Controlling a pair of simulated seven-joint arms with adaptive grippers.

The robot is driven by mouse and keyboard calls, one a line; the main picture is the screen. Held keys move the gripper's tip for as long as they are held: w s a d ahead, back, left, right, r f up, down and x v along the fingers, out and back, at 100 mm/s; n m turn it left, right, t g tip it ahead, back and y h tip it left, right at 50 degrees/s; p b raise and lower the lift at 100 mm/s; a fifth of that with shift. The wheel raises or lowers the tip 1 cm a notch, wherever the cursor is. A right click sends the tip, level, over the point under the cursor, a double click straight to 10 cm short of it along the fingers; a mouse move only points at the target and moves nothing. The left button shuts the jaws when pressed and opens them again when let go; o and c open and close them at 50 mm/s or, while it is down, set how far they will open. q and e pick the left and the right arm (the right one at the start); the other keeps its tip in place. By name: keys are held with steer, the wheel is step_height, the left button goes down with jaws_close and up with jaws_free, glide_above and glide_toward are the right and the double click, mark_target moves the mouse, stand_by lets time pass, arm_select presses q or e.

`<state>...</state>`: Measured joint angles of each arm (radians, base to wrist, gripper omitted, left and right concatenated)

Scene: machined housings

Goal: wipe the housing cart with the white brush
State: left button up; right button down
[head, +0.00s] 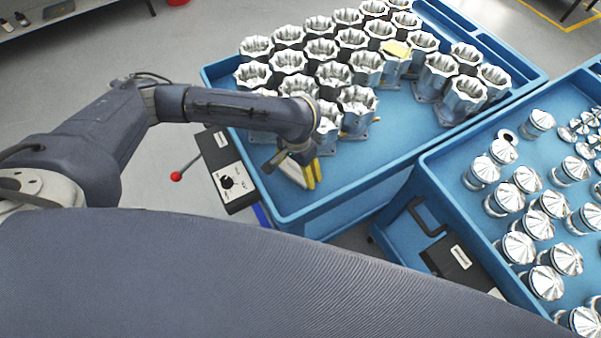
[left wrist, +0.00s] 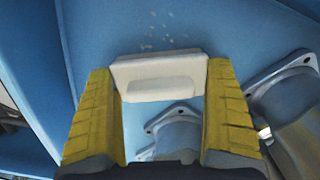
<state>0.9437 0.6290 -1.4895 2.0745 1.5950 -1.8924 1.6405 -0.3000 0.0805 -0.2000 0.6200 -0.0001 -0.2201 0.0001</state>
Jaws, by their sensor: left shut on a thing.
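The white brush (left wrist: 158,75) is between the yellow fingers of my left gripper (left wrist: 160,110) in the left wrist view. The fingers are shut on its two ends. In the head view my left gripper (head: 305,175) is over the near left corner of the blue housing cart (head: 365,163), with part of the white brush (head: 291,170) showing beside the fingers. I cannot tell whether the brush touches the cart's surface. Small pale flecks (left wrist: 160,38) lie on the blue surface just beyond the brush. My right gripper is not in view.
Several silver housings (head: 357,105) crowd the cart beyond my left gripper; two flanged bases (left wrist: 178,132) are close to it. A flat yellow piece (head: 397,48) rests on one housing. A second blue cart (head: 437,180) with shiny metal parts stands at right. The near strip is bare.

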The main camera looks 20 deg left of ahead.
mark_target(286, 171)
arm_select(q)
steer(key=shift+w+a+f, duration=0.1)
steer(key=shift+w+a, duration=1.7)
steer(key=shift+a, duration=0.05)
steer(key=shift+s+a, duration=0.5)
steer(key=shift+s+d, duration=1.45)
steer(key=shift+d, duration=0.05)
steer(key=shift+s+d+f, duration=0.15)
steer(key=shift+s+d, duration=1.2)
steer(key=shift+s, duration=0.05)
steer(key=shift+s, duration=0.15)
steer(key=shift+s+a, duration=0.4)
steer(key=shift+a, duration=0.1)
steer(key=shift+w+a+r, duration=0.15)
steer(key=shift+w+a, duration=0.6)
steer(key=shift+w+a+r, duration=0.1)
steer(key=shift+w+a, duration=0.6)
steer(key=shift+w+a+f, duration=0.15)
steer(key=shift+w+a, duration=1.2)
steer(key=shift+a, duration=0.15)
